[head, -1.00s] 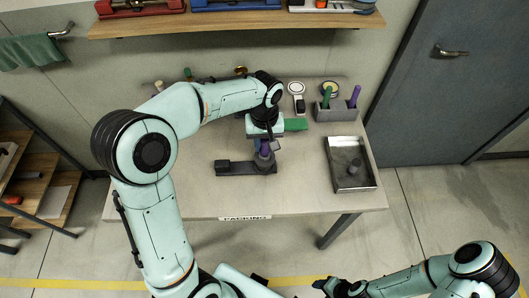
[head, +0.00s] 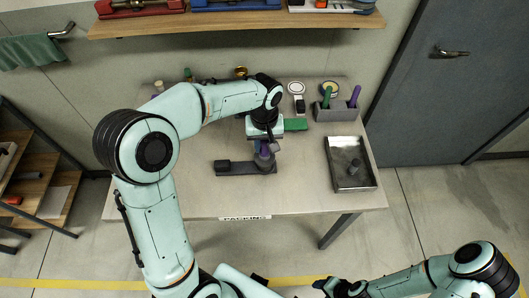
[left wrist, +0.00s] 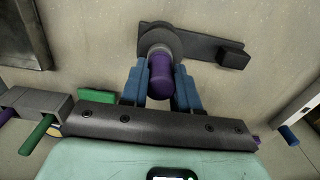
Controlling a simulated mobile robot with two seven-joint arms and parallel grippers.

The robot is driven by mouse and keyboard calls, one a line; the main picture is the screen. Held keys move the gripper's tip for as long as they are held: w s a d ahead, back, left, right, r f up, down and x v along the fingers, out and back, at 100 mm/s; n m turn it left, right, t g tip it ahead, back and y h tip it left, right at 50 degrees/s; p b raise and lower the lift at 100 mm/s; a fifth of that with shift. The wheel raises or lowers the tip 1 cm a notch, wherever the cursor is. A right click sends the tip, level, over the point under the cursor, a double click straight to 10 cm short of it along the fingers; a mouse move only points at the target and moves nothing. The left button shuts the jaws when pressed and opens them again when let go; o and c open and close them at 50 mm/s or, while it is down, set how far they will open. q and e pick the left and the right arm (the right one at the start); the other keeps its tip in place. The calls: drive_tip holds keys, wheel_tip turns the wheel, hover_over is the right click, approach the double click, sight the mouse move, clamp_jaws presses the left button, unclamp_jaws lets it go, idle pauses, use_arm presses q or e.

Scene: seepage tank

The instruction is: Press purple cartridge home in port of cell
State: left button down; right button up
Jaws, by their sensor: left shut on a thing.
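The purple cartridge (left wrist: 161,76) stands between the blue fingers of my left gripper (left wrist: 160,88) in the left wrist view. The left gripper (head: 265,146) is shut on it. The cartridge's far end meets the round grey port of the dark cell (left wrist: 205,48); how deep it sits cannot be told. In the head view the cell (head: 236,168) lies on the table below the gripper, and the cartridge is mostly hidden by the gripper. My right gripper (head: 329,286) is at the bottom edge, away from the table, too small to tell its state.
A metal tray (head: 337,181) with a small dark piece in it lies at the table's right. A grey holder (head: 328,114) with green and purple sticks stands behind it. A green block (head: 296,124) is beside the left gripper. The table's front (head: 200,202) is clear.

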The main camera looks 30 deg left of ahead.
sight(265, 142)
use_arm(q)
drive_tip(key=c, duration=0.8)
unclamp_jaws()
drive_tip(key=shift+o, duration=0.2)
wheel_tip(265, 142, up, 12)
